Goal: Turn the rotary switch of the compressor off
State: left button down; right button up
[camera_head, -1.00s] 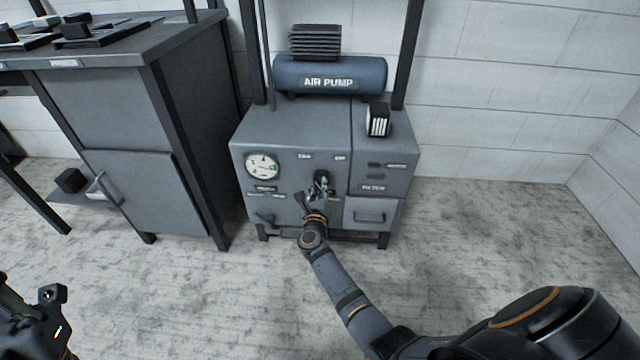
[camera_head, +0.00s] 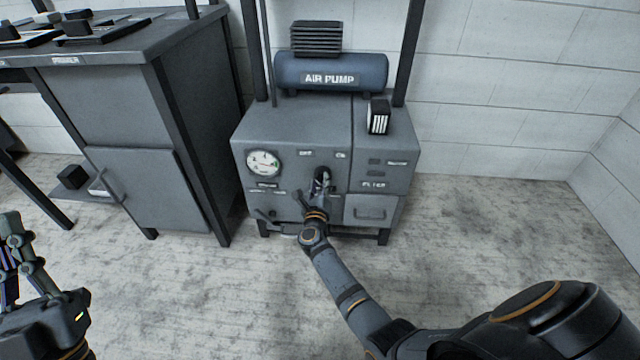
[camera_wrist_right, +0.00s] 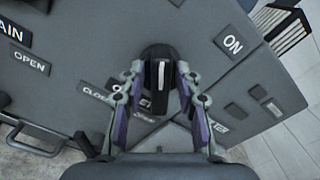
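The compressor (camera_head: 292,130) is a grey cabinet with a blue "AIR PUMP" tank (camera_head: 330,72) on top. Its black rotary switch (camera_head: 322,173) is on the front panel, partly hidden by my right gripper (camera_head: 320,181). In the right wrist view, the switch (camera_wrist_right: 161,76) has a raised bar with a pale line, and an "ON" label stands to its upper right. The fingers of my right gripper (camera_wrist_right: 160,70) are apart, one on each side of the bar, with gaps visible. My left gripper (camera_head: 14,232) is at the lower left, far from the compressor; its opening is unclear.
A round gauge (camera_head: 264,163) and a lower-left lever (camera_head: 265,214) are on the same panel. A grey cabinet (camera_head: 150,190) stands to the left. A small black-and-white block (camera_head: 378,117) sits on the compressor's top. The floor at right is clear.

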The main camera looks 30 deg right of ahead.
jog(key=shift+o, duration=0.3)
jog(key=v, duration=0.7)
jog(key=shift+s+a, duration=0.15)
jog(key=shift+s, duration=0.05)
